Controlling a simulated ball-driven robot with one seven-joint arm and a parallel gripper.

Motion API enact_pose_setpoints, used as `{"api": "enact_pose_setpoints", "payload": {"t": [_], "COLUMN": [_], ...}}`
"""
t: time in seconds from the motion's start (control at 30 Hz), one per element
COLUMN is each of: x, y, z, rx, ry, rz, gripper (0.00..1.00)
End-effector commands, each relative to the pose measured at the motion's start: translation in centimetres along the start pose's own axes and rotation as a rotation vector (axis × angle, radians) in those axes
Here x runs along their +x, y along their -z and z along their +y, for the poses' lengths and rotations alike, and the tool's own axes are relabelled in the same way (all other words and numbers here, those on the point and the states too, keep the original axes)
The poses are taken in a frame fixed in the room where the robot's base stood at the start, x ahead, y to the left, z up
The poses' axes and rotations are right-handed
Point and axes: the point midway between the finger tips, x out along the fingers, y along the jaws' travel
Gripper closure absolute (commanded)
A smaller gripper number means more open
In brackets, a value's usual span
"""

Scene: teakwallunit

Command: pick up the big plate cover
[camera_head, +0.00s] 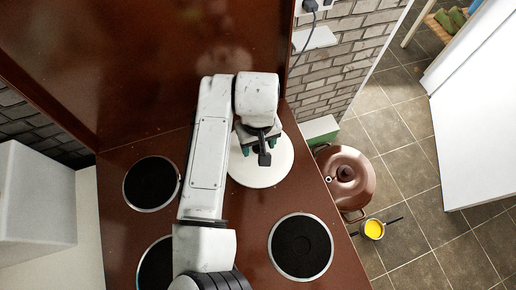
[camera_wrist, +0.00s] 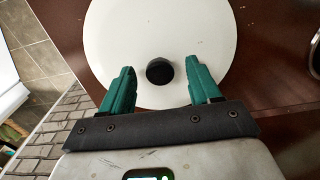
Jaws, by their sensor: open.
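The big plate cover (camera_head: 262,172) is a round white disc with a black knob. It lies on the brown stovetop at the back right in the head view, partly hidden by my arm and gripper. My gripper (camera_head: 262,146) is above it. In the wrist view the cover (camera_wrist: 150,30) fills the upper middle, and its black knob (camera_wrist: 160,71) shows between and slightly beyond the two green fingertips. My gripper (camera_wrist: 165,75) is open, with one finger on each side of the knob. Neither finger appears to touch it.
The brown stovetop (camera_head: 240,255) has several black burners, one at front right (camera_head: 300,246). A brown back panel (camera_head: 150,60) and brick wall (camera_head: 330,65) stand behind. A brown pot-like object (camera_head: 350,172) and a yellow-filled pan (camera_head: 374,229) are off the right edge, over the tiled floor.

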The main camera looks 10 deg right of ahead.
Motion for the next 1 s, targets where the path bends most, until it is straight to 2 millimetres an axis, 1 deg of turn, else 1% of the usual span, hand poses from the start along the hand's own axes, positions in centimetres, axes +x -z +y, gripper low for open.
{"api": "enact_pose_setpoints", "payload": {"t": [0.23,0.87,1.0], "x": [0.17,0.12,0.10], "y": [0.01,0.02,0.03], "z": [-0.01,0.00,0.00], "rx": [0.000,0.000,0.000], "ry": [0.000,0.000,0.000], "rz": [0.000,0.001,0.001], "gripper": [0.39,0.99,1.00]}}
